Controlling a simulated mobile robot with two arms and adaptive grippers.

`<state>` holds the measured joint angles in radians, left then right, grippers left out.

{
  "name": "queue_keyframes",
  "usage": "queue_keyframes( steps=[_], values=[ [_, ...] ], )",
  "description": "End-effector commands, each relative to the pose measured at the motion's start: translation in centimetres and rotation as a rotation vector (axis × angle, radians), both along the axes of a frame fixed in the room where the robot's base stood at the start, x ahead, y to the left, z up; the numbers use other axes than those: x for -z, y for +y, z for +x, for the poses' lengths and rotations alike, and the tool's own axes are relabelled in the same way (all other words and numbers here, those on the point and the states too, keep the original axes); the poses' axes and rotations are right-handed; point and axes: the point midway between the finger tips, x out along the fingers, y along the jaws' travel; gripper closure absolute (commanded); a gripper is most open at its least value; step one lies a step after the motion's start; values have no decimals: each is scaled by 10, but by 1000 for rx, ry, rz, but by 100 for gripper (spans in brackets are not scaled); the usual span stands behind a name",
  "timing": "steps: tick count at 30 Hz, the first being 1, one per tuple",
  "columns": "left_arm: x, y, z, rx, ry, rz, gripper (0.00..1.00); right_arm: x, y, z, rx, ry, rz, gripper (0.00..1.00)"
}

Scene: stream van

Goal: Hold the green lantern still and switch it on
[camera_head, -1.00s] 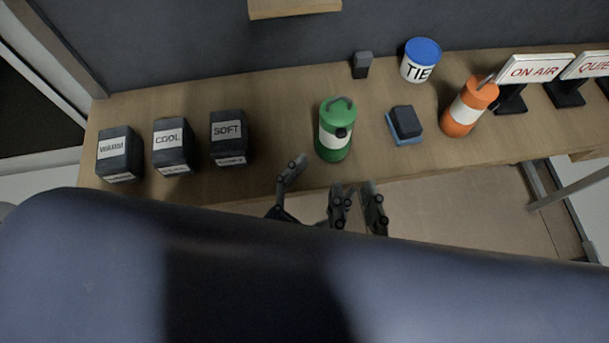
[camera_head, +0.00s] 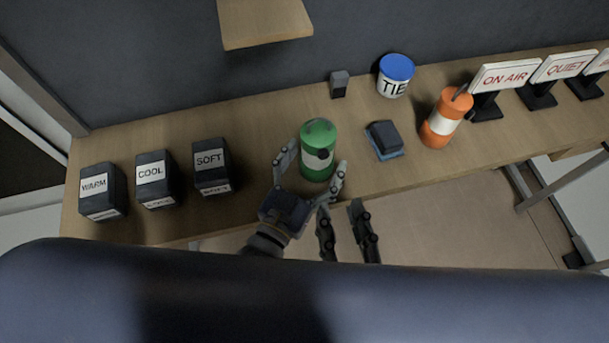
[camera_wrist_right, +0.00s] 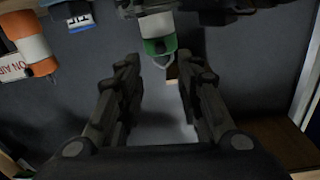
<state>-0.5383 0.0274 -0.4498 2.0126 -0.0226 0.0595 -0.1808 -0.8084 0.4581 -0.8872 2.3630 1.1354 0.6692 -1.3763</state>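The green lantern (camera_head: 318,135) stands upright on the wooden counter, with a white band and a dark round knob (camera_head: 321,154) on its front. My left gripper (camera_head: 317,157) reaches in from the front, with one finger on each side of the lantern. Its fingers are spread; a slim gap seems to show on the left, and contact is unclear. My right gripper (camera_head: 341,208) is open and empty, just in front of the counter edge, below and right of the lantern. In the right wrist view the lantern (camera_wrist_right: 160,46) shows beyond the open fingers (camera_wrist_right: 155,75).
Dark boxes labelled WARM (camera_head: 103,190), COOL (camera_head: 156,179) and SOFT (camera_head: 211,166) stand at left. To the right are a dark block on a blue pad (camera_head: 385,140), an orange lantern (camera_head: 446,117), a blue-lidded TIE tin (camera_head: 395,76) and sign stands (camera_head: 505,78). A shelf (camera_head: 265,22) hangs behind.

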Motion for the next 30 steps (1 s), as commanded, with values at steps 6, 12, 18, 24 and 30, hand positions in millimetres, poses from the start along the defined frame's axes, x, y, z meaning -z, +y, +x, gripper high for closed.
queue_keyframes(
  steps=[6,12,18,24,30],
  values=[
    [-1,-4,9,0,-1,-1,20,0,0,0,0,0,0,67],
    [0,-4,9,0,-1,-1,20,0,0,0,0,0,0,67],
    [0,-4,9,0,-1,0,61,0,0,0,0,0,0,67],
    [0,-4,9,0,-1,0,76,0,0,0,0,0,0,80],
    [0,-4,9,0,-1,0,76,0,0,0,0,0,0,100]
  ],
)
